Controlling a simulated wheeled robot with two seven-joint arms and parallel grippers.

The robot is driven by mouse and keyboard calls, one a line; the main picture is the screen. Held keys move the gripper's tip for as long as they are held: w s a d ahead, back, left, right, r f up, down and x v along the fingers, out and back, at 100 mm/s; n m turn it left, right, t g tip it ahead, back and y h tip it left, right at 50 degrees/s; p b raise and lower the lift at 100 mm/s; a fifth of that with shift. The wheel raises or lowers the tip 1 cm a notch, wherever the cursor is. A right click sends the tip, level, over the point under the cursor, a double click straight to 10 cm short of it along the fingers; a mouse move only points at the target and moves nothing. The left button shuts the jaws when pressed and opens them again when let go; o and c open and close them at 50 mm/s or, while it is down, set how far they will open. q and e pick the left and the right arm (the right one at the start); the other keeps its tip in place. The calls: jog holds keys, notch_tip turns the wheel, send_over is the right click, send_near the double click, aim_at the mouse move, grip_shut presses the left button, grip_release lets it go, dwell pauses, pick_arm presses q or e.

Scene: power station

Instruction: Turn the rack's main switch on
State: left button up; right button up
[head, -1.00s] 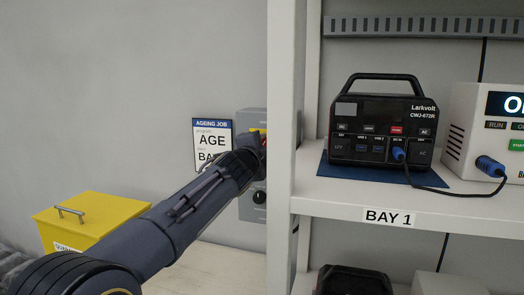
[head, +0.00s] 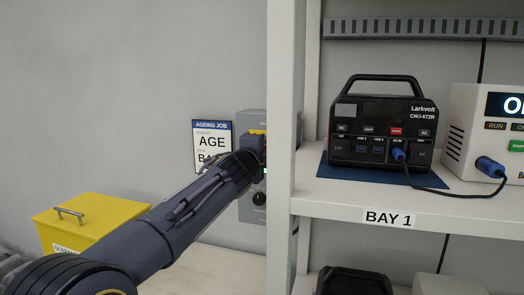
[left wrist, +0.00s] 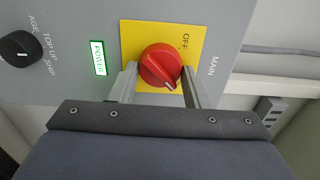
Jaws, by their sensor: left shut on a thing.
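The main switch (left wrist: 160,66) is a red round knob on a yellow plate (left wrist: 190,38) in the left wrist view. "OFF" and "MAIN" are printed beside it. The knob's white mark points to the lower right of that picture, away from "OFF". My left gripper (left wrist: 160,82) is shut on the knob, one finger on each side. A "POWER" lamp (left wrist: 98,57) glows green on the panel. In the head view the grey switch box (head: 250,121) is behind my left forearm, which hides the knob. My right gripper is not in view.
A black selector knob (left wrist: 20,48) with "AGE", "TOP UP" and "SHIP" is on the same panel. The white rack post (head: 281,150) stands close right of the box. A yellow bin (head: 92,222) is at left. A black power unit (head: 384,120) stands on the Bay 1 shelf.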

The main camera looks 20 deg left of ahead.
pick_arm(q)
jog(key=o, duration=0.9)
jog(key=shift+o, duration=0.2)
jog(key=s+b, duration=0.4)
jog(key=s, duration=0.3)
jog(key=shift+s+a, duration=0.15)
jog(key=shift+s, duration=0.25)
jog(key=shift+f, duration=0.1)
